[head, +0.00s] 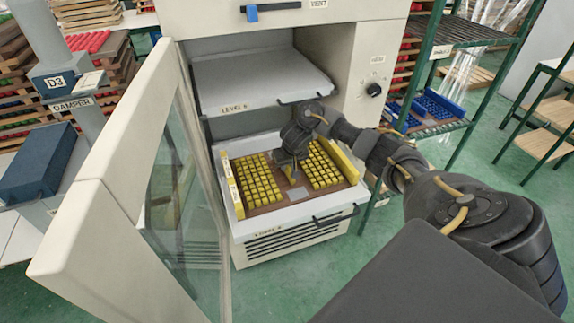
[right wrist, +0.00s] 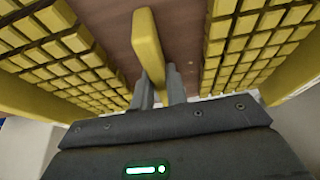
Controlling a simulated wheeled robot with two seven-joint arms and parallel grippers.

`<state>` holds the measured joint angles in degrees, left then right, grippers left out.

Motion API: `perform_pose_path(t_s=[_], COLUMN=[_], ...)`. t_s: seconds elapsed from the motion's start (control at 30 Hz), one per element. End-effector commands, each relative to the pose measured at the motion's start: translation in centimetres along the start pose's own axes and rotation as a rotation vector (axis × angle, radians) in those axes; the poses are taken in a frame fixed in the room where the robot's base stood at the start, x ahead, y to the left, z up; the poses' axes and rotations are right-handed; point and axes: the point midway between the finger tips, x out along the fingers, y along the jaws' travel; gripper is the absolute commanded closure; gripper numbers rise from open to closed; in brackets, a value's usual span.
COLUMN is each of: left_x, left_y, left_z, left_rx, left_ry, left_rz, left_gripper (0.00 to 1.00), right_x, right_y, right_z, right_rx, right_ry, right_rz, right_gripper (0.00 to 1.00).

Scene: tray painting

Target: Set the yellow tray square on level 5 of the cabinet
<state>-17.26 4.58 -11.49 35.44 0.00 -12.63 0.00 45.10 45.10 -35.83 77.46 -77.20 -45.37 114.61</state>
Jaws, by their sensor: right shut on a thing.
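The yellow tray (head: 263,209) has a brown base, yellow side walls and rows of small yellow blocks. In the head view it sits on, or just above, the pulled-out lower white shelf (head: 290,217) of the cabinet (head: 375,45); I cannot tell if it touches. It looks roughly in line with the shelf. My right gripper (head: 291,172) reaches down at the tray's middle. In the right wrist view its fingers (right wrist: 160,85) are shut on the tray's yellow centre handle (right wrist: 150,45). The lower shelf's level number is too blurred to read surely. My left gripper is out of view.
An upper white shelf (head: 262,78) sticks out above the tray. The open glass door (head: 180,150) stands on the left. A green rack (head: 440,75) with a blue tray stands at right. The DAMPER post (head: 75,90) is at far left.

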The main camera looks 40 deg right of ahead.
Motion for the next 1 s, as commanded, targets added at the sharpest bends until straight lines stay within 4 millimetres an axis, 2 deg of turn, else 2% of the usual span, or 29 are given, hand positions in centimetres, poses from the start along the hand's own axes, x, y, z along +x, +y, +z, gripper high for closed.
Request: perform_pose_path(t_s=[0.03, 0.17, 0.47, 0.57, 0.67, 0.8, 1.0], left_x=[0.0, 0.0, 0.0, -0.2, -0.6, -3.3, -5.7], left_y=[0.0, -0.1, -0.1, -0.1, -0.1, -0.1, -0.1], left_z=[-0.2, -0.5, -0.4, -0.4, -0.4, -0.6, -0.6], left_rx=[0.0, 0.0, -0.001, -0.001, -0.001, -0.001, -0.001], left_ry=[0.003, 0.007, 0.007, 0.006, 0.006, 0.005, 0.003], left_rz=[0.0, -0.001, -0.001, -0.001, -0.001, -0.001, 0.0], left_gripper=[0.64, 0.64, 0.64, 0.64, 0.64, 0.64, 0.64], right_x=[0.0, 0.0, -0.1, -0.9, -2.5, -6.3, -10.0], right_y=[0.0, 0.0, 0.0, -0.1, -0.1, 0.1, 0.0], right_z=[0.0, 0.0, -0.1, -0.2, -0.3, -0.6, -0.5], right_rx=[0.0, 0.0, 0.0, 0.0, -0.002, -0.003, -0.003], right_ry=[0.0, 0.0, 0.0, 0.002, 0.003, 0.004, 0.004], right_rz=[0.0, 0.0, 0.0, -0.002, -0.003, 0.001, 0.001], right_gripper=[0.82, 0.65, 0.64, 0.64, 0.64, 0.64, 0.64])
